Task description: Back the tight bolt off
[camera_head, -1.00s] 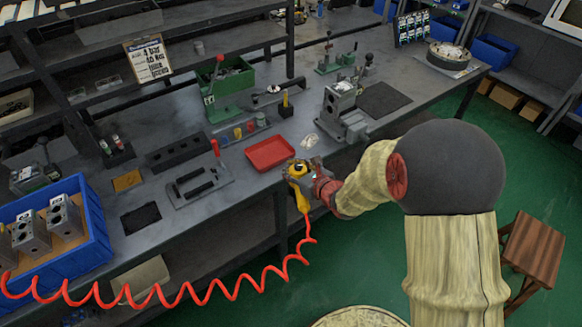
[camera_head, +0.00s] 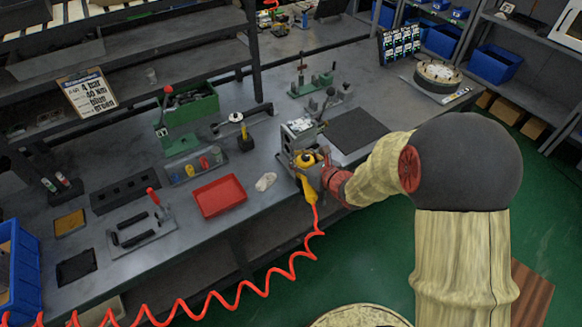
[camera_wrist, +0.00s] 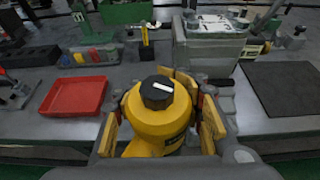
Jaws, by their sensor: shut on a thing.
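My gripper (camera_head: 312,172) is shut on a yellow power tool (camera_head: 308,160) with a black cap on top. A coiled red hose hangs from the tool's lower end. In the wrist view the yellow tool (camera_wrist: 160,120) sits between the finger pads, its black cap facing the camera. A grey metal valve block (camera_head: 298,130) stands in a vise near the bench's front edge, just behind the tool. The block also shows in the wrist view (camera_wrist: 207,48). The tight bolt cannot be made out, and the tool's working end is hidden.
A dark mat (camera_head: 359,130) lies right of the block. A blue bin (camera_head: 22,270) is at far left. The red hose (camera_head: 250,288) hangs in front of the bench.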

